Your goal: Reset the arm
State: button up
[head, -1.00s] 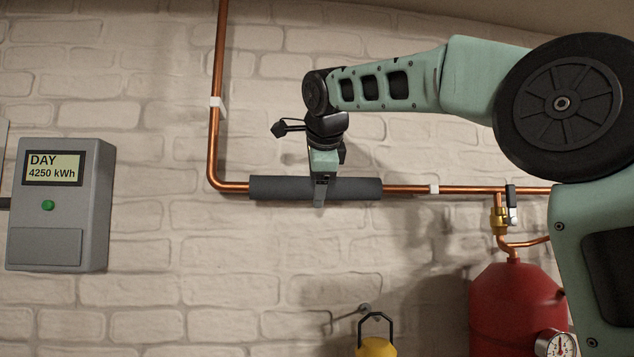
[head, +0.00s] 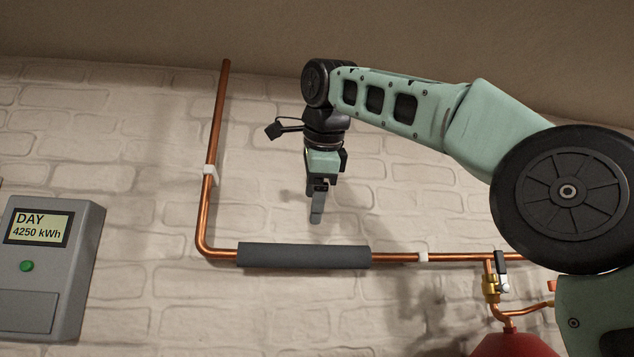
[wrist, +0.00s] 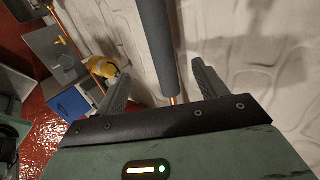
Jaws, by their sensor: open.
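My gripper (head: 317,208) hangs below my wrist in the head view, pointing down. It is above the grey foam sleeve (head: 303,256) on the horizontal copper pipe, with a gap of wall showing between them. In the wrist view my gripper (wrist: 162,85) has its two fingers spread wide with nothing held. The grey sleeve (wrist: 155,35) shows beyond and between the fingers in that view.
The copper pipe (head: 213,150) bends down the brick wall at left. A grey meter (head: 45,275) reads DAY 4250 kWh. A valve (head: 492,285) and a red tank (head: 512,345) are at lower right. The wrist view shows a yellow object (wrist: 103,68) and a blue box (wrist: 73,103).

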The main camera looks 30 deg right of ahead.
jog(key=v, duration=0.4)
jog(key=a+f+n+g+y+b, duration=0.15)
jog(key=a+f+n, duration=0.45)
jog(key=f, duration=0.6)
jog(key=a+f+n+g+y+b, duration=0.1)
jog(key=a+f+n+b, duration=0.3)
jog(key=f, duration=0.7)
jog(key=a+f+n+g+y+b, duration=0.1)
jog(key=a+f+n+g+y, duration=0.1)
jog(key=a+f+n, duration=0.75)
jog(key=s+f+n+g+b, duration=0.1)
jog(key=s+f+n+b, duration=0.3)
jog(key=f, duration=0.8)
jog(key=s+f+n+g, duration=0.1)
jog(key=s+f+g, duration=0.1)
jog(key=s+f, duration=0.65)
jog(key=s+d+f+n+g+b, duration=0.1)
jog(key=s+f+n, duration=0.2)
jog(key=s+f, duration=0.2)
jog(key=s+d+f+n+b, duration=0.1)
jog(key=s+f, duration=0.4)
jog(key=f, duration=0.7)
jog(key=shift+d+f+n+g, duration=0.2)
jog(key=shift+d+n+g, duration=0.15)
jog(key=shift+d+n, duration=0.5)
